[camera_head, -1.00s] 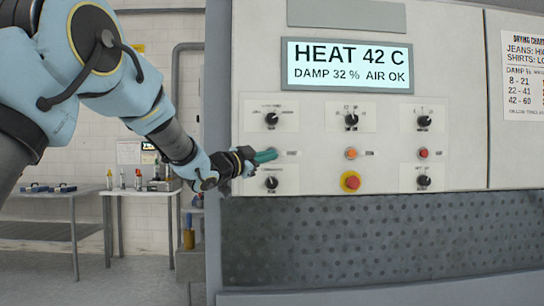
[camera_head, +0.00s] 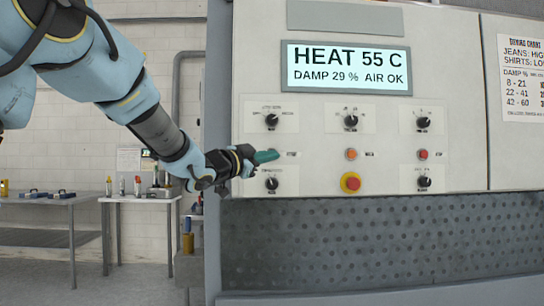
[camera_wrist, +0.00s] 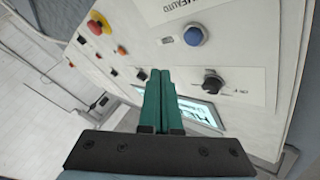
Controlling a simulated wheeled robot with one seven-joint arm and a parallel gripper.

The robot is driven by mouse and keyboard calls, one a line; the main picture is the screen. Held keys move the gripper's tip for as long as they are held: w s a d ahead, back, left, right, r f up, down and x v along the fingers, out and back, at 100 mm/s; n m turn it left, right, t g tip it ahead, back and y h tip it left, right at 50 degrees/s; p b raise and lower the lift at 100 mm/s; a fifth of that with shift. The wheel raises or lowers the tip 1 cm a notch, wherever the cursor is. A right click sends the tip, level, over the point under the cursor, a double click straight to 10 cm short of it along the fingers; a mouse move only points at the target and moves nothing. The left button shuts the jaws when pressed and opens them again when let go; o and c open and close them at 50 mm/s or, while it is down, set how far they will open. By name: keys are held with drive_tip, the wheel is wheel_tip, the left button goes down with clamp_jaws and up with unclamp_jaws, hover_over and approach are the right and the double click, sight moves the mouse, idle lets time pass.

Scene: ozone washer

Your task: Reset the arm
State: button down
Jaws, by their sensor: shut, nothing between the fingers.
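My gripper (camera_head: 266,156) is shut with nothing between its green fingers. In the head view it is at the left side of the control panel (camera_head: 310,120), in front of the left spot of the button row. In the wrist view the two green fingers (camera_wrist: 159,78) are side by side, and a blue button (camera_wrist: 194,36) shows beyond and to the right of their tips, apart from them in the picture. In the head view this button is hidden behind the fingers. My arm reaches in from the upper left. The display (camera_head: 346,68) reads HEAT 55 C, DAMP 29 %, AIR OK.
Black knobs sit above (camera_head: 271,120) and below (camera_head: 272,183) my gripper. An orange button (camera_head: 351,154), a red button (camera_head: 423,155) and a red-yellow stop button (camera_head: 350,182) are to the right. Tables with tools (camera_head: 140,198) stand at the back left.

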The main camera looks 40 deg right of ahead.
idle(0.4)
drive_tip(key=w+a+f+n+t+y, duration=0.65)
drive_tip(key=w+a+f, duration=0.35)
drive_tip(key=w+a, duration=0.3)
drive_tip(key=w+a+f+n+t+y, duration=0.1)
drive_tip(key=w+a+f+n+y, duration=0.15)
drive_tip(key=a+f, duration=0.35)
drive_tip(key=w+a+f+n+t+y, duration=0.1)
drive_tip(key=w+a+f+n+y, duration=0.2)
drive_tip(key=a, duration=0.6)
drive_tip(key=s+a+f+n+g+y, duration=0.25)
drive_tip(key=a+f, duration=0.35)
drive_tip(key=a, duration=0.4)
drive_tip(key=s+a+f+n+g+y, duration=0.1)
drive_tip(key=s+a+f+n+y, duration=0.25)
drive_tip(key=a+f, duration=0.4)
drive_tip(key=s+a+f+n+g, duration=0.2)
drive_tip(key=s+a, duration=0.3)
drive_tip(key=s, duration=0.2)
drive_tip(key=s+a+f+n+g+y, duration=0.1)
drive_tip(key=s+a+f+n+g, duration=0.1)
drive_tip(key=s+a, duration=0.4)
drive_tip(key=shift+s+a+f+n+g, duration=0.2)
drive_tip(key=shift+s+f+n+g, duration=0.05)
drive_tip(key=shift+s+n+g, duration=0.3)
